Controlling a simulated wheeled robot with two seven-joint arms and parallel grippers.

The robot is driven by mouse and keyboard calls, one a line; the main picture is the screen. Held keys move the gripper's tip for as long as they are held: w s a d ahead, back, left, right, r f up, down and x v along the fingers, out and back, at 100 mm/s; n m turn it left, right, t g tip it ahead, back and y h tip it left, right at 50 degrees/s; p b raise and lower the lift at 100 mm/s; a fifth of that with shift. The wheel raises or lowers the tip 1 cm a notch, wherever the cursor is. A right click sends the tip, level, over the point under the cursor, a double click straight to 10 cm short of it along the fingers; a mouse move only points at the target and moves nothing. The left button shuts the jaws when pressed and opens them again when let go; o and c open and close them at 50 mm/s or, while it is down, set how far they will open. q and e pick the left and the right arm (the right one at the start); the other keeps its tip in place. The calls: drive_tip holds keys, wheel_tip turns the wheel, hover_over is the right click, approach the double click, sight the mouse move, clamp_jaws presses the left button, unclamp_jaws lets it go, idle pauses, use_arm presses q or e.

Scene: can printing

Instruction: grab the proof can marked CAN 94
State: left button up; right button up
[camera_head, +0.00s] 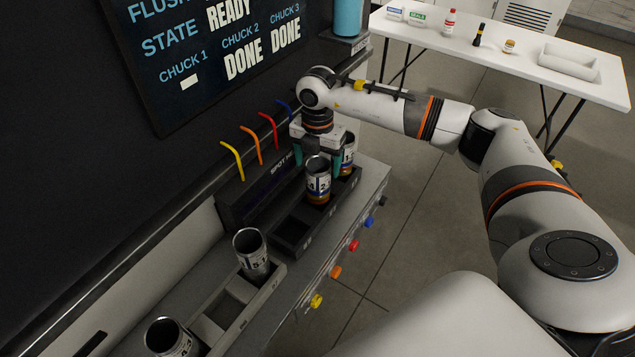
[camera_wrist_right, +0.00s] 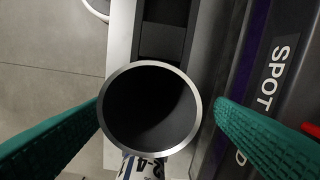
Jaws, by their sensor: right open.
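My right gripper (camera_head: 318,152) is open over the rack by the spot station, fingers pointing down. Two more cans stand nearer, a dark one (camera_head: 254,262) and one at the bottom edge (camera_head: 170,340). I cannot read CAN 94 on any of them. My left gripper is out of view.
A dark rack (camera_head: 287,240) has an empty slot in front of the orange-banded can. Coloured hooks (camera_head: 250,145) stick out above the rack, close to my right gripper. A status screen (camera_head: 215,45) hangs behind. A white table (camera_head: 500,52) with small bottles stands across the floor.

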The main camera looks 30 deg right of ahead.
sight(318, 187)
drive_tip(key=f+p, duration=0.1)
drive_tip(key=s+f+p, duration=0.1)
drive_tip(key=f, duration=0.1)
drive_tip(key=shift+a+f, duration=0.15)
drive_tip(key=shift+f, duration=0.4)
drive_tip(key=shift+w+f, duration=0.1)
drive_tip(key=shift+f, duration=0.25)
drive_tip(key=c, duration=1)
